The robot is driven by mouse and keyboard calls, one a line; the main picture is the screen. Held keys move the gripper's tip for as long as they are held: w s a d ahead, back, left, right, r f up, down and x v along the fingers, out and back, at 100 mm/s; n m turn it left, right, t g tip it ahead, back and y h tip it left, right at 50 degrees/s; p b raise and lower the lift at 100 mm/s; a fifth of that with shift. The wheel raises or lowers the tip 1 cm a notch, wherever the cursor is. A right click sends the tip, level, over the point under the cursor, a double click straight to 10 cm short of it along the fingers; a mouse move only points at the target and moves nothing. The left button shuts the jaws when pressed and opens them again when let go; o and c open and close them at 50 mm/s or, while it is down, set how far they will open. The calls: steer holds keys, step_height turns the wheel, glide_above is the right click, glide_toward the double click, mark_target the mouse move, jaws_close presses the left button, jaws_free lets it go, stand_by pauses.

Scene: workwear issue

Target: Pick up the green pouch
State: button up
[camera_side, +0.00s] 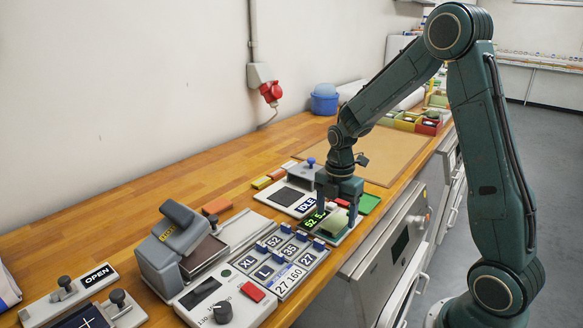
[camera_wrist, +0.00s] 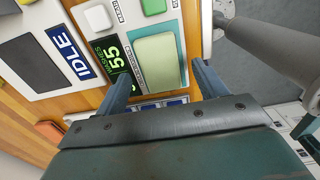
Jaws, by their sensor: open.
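The green pouch (camera_wrist: 158,58) is a pale green, rounded pad. It lies on a light panel beside a black display with green digits (camera_wrist: 113,57). In the side view the pouch (camera_side: 333,224) shows below my gripper (camera_side: 338,203), which partly covers it. In the wrist view the two fingers of my gripper (camera_wrist: 163,78) are apart, one toward each side of the pouch's near end. The gripper is open and holds nothing. I cannot tell how far the fingertips are above the panel.
An IDLE panel (camera_side: 307,204) stands behind the pouch. The bench's front edge is close.

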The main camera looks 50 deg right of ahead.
mark_target(334, 222)
steer(key=shift+f, duration=0.9)
steer(key=c, duration=1.1)
steer(key=shift+r, duration=0.1)
steer(key=shift+c, duration=0.2)
step_height(334, 222, up, 20)
steer(key=shift+a+f, duration=0.1)
steer(key=shift+f, duration=0.1)
